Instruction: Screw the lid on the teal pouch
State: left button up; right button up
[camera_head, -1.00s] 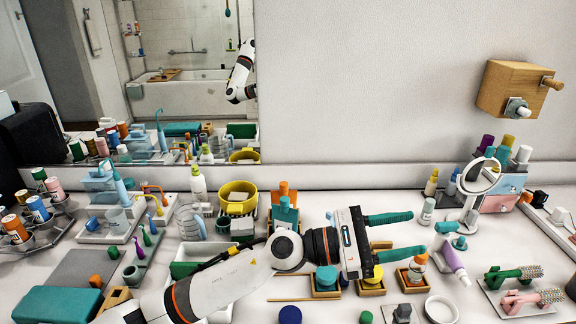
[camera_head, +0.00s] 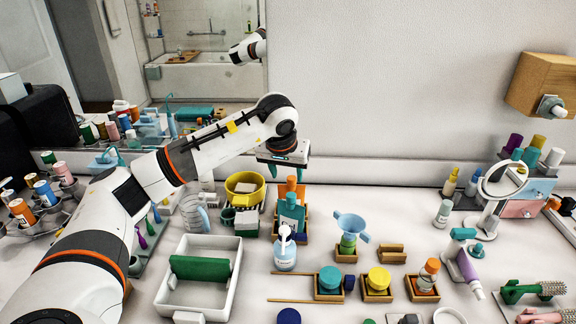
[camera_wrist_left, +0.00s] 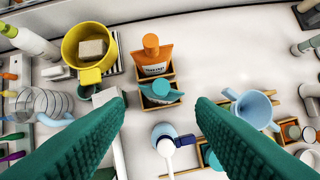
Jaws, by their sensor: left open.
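The teal pouch (camera_head: 291,214) stands upright in a wooden holder, in front of an orange pouch (camera_head: 291,188). In the left wrist view the teal pouch (camera_wrist_left: 161,93) is seen from above between my spread fingers, with a dark teal spout or top; I cannot tell whether a lid sits on it. No loose lid is clearly identifiable. In the left wrist view the teal-fingered gripper (camera_wrist_left: 160,104) is open and empty. My right gripper is not in view.
A pump bottle (camera_head: 285,251) stands just in front of the teal pouch. A blue funnel (camera_head: 351,226) is to the right, a yellow pot (camera_head: 245,187) to the left. A white tray (camera_head: 236,272) with a green block is front left. Teal (camera_head: 330,279) and yellow (camera_head: 378,278) round items sit in wooden holders.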

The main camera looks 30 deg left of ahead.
aim_at(291, 195)
pick_arm(q)
jog(key=p+x, duration=0.2)
jog(key=x, duration=0.8)
jog(key=shift+d+f+p, duration=0.1)
jog(key=shift+f+p, duration=0.05)
jog(key=shift+p, duration=0.25)
jog(key=shift+c, duration=0.5)
grip_shut()
jog(key=shift+f+m+h+b, duration=0.15)
jog(key=shift+m+h+b, duration=0.15)
jog(key=shift+m+b, duration=0.3)
jog(key=m+h, duration=0.1)
jog(key=m, duration=0.1)
jog(key=shift+m+b, duration=0.3)
jog(key=shift+b, duration=0.1)
jog(key=shift+m, duration=0.4)
jog(key=shift+o, duration=0.4)
grip_release()
jog(key=shift+r, duration=0.25)
